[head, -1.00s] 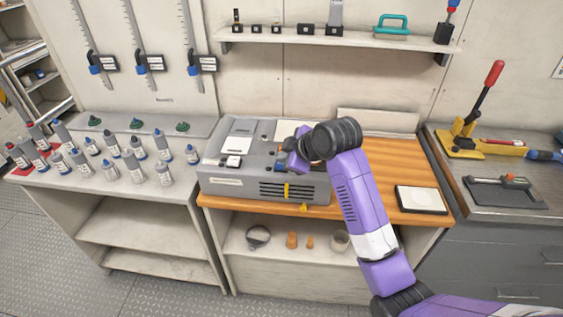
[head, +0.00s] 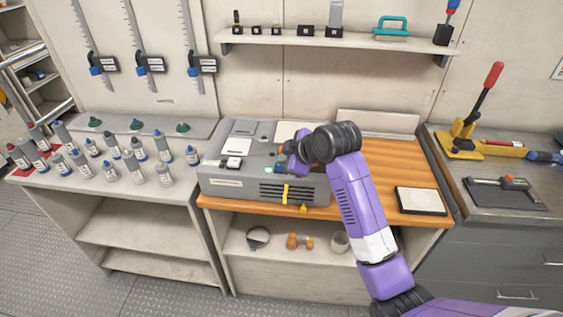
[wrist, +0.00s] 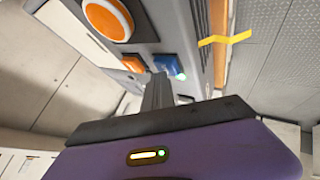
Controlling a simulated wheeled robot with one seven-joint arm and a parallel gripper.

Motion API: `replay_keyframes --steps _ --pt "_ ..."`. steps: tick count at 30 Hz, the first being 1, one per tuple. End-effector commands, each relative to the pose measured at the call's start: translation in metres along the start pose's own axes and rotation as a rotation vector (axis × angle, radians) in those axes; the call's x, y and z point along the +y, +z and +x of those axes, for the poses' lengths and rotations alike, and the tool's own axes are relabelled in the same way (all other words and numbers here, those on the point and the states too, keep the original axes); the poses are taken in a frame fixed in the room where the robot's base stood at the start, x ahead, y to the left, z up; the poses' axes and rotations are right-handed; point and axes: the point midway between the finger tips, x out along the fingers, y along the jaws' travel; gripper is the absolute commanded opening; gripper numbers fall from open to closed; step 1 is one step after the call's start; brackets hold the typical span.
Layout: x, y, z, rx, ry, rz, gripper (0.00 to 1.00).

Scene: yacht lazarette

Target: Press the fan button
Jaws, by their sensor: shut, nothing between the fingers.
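A grey machine (head: 225,184) with a slotted front vent stands on the wooden bench top. My gripper (head: 281,167) is at the right part of its top panel, partly hidden by my own wrist. In the wrist view my shut, empty fingers (wrist: 157,92) point at the panel beside a blue button (wrist: 168,64). A small green light glows at its edge (wrist: 181,77). A small orange button (wrist: 133,64) lies left of the blue one, and a large round orange button (wrist: 108,19) lies further off. I see no readable label, and contact is unclear.
A yellow strip (head: 285,194) crosses the vent and also shows in the wrist view (wrist: 225,39). Several bottles (head: 135,168) stand on the left counter. A white-topped pad (head: 421,201) lies on the bench at right. A wall shelf (head: 340,41) runs above.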

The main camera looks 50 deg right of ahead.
Motion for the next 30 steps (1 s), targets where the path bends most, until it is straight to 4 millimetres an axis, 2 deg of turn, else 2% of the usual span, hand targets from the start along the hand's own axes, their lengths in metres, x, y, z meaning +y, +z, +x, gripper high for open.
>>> replay_keyframes --steps 14,30 --pt "0.004 -0.004 -0.006 0.0 0.0 0.0 0.0" --pt "0.029 -0.029 -0.04 0.001 0.001 0.0 0.0"
